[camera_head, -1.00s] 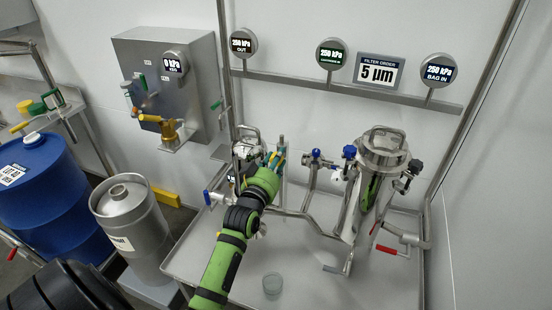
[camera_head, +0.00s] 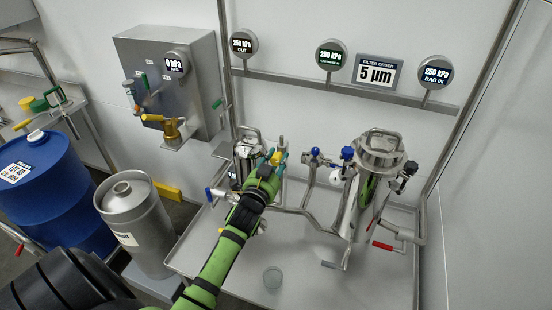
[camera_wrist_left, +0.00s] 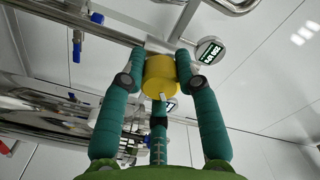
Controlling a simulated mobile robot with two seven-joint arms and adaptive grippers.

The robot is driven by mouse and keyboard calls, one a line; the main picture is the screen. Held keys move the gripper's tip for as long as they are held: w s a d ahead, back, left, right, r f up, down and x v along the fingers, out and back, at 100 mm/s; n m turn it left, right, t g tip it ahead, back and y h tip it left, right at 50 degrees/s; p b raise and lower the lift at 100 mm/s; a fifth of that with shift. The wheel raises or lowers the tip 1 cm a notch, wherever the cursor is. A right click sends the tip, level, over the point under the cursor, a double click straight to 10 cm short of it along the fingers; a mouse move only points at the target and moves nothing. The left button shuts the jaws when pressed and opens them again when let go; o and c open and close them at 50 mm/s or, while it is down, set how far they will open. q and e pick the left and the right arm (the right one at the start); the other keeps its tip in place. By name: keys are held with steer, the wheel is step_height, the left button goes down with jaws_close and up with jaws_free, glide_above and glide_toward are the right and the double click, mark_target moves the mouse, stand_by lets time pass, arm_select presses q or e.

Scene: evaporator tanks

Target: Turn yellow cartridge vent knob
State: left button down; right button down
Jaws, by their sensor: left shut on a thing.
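The yellow cartridge vent knob (camera_wrist_left: 159,77) is between the two teal fingers of my left gripper in the left wrist view. The fingers touch it on both sides, and the gripper (camera_wrist_left: 156,72) is shut on it. In the head view, my left gripper (camera_head: 277,157) is at the top of the left filter housing (camera_head: 245,158), with a bit of yellow (camera_head: 276,158) at its fingertips. The arm hides part of that housing. My right gripper is not in view.
A steel filter housing (camera_head: 370,190) with blue and black knobs stands to the right. Gauges hang on a rail (camera_head: 310,82) above. A keg (camera_head: 135,220) and blue drum (camera_head: 50,190) stand left.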

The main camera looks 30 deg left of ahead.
arm_select(q)
steer(key=shift+r+m, duration=0.2)
steer(key=shift+m, duration=0.3)
steer(key=c, duration=0.9)
jaws_free()
steer(key=shift+w+f, duration=0.1)
steer(key=v, duration=1.2)
